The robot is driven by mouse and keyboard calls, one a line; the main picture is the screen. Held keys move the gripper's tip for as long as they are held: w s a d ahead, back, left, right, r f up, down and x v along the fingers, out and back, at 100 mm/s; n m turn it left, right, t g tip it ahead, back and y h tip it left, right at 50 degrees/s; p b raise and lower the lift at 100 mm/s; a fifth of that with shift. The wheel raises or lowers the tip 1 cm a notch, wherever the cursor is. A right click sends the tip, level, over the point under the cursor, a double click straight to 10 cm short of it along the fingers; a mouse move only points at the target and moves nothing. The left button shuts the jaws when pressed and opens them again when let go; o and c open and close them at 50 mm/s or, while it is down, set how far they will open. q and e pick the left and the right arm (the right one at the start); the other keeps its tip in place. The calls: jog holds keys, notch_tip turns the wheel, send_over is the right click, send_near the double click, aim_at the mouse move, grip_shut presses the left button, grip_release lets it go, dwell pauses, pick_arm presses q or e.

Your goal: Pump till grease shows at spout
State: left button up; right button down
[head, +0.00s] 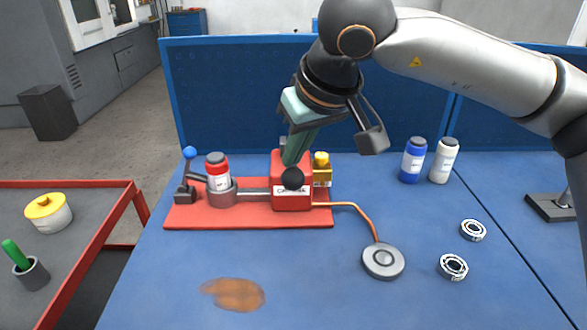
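A red pump box (291,199) with a white label stands on a red base plate (240,218) on the blue bench. A black ball knob (292,178) shows in front of the box. A copper spout tube (350,207) runs right from the box and bends down to a round grey fitting (383,262). No grease can be made out at the tube's end. My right gripper (297,150) points down over the box, its green fingers just above the knob and overlapping it in the picture. Whether they grip it is hidden. My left gripper is not in view.
Blue (413,160) and white (443,161) bottles stand right. Two bearings (473,230) (453,267) lie near the fitting. A brown stain (235,294) marks the front.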

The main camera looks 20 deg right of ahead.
aim_at(297, 173)
jog(key=shift+f+b, duration=0.3)
jog(key=shift+f, duration=0.55)
jog(key=shift+s+f+b, duration=0.25)
jog(key=shift+f+b, duration=0.7)
jog(key=shift+f, duration=0.15)
notch_tip(297, 173, down, 2)
jog(key=shift+s+a+b, duration=0.1)
jog(key=shift+s+b, duration=0.05)
jog(key=shift+b, duration=0.65)
jog(key=shift+r+p, duration=0.5)
jog(key=shift+r, duration=0.05)
jog(key=r+p, duration=0.1)
jog(key=r, duration=0.1)
jog(key=r+p, duration=0.2)
jog(key=w+r+p, duration=0.1)
jog(key=r+p, duration=0.1)
jog(key=shift+r+p, duration=0.3)
jog(key=shift+p, duration=0.05)
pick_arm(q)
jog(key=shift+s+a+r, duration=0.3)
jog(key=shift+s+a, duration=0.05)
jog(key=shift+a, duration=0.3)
